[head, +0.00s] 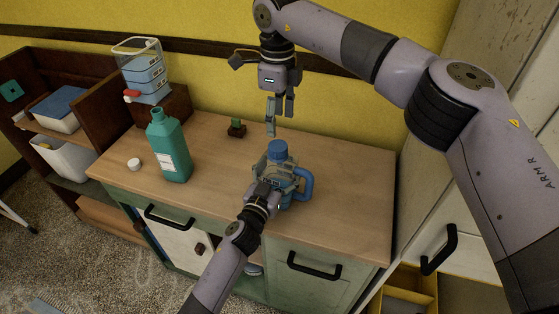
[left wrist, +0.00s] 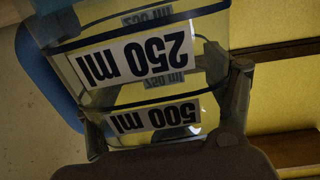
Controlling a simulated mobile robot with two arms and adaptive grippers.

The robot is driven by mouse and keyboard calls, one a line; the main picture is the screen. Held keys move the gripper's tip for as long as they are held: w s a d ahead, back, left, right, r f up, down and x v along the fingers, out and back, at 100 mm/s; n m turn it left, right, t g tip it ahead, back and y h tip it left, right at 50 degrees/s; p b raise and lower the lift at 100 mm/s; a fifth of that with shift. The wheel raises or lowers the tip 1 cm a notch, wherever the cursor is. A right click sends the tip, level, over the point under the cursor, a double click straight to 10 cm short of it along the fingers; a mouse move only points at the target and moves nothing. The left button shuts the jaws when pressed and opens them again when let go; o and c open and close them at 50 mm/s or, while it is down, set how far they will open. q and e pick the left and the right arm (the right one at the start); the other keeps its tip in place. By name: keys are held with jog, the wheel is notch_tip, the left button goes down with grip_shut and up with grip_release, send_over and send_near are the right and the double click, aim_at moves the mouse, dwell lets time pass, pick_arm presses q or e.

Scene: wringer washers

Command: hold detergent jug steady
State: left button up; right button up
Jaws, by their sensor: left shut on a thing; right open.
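The detergent jug (head: 286,158) is a clear jug with a blue cap (head: 277,149) and a blue side handle (head: 305,186). It stands roughly upright on the wooden counter. My left gripper (head: 274,188) is shut around its body from the front. In the left wrist view the jug (left wrist: 150,90) fills the space between the fingers, with "250 ml" and "500 ml" labels upside down and its blue handle (left wrist: 48,80) at the left. My right gripper (head: 279,122) is open and empty, pointing down just above the blue cap, apart from it.
An open teal bottle (head: 170,150) stands left on the counter (head: 340,190), with a white cap (head: 134,164) beside it. A clear dispenser (head: 143,72) with a red tap sits on a wooden stand behind. The counter's right side is clear.

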aim_at(278, 146)
jog(key=m, duration=1.1)
jog(key=shift+m, duration=0.4)
jog(key=m, duration=0.7)
jog(key=shift+m, duration=0.3)
jog(key=m, duration=0.3)
jog(key=shift+m, duration=0.4)
jog(key=m, duration=0.3)
jog(key=shift+m, duration=0.4)
jog(key=m, duration=0.3)
jog(key=shift+m, duration=0.4)
jog(key=shift+f, duration=4)
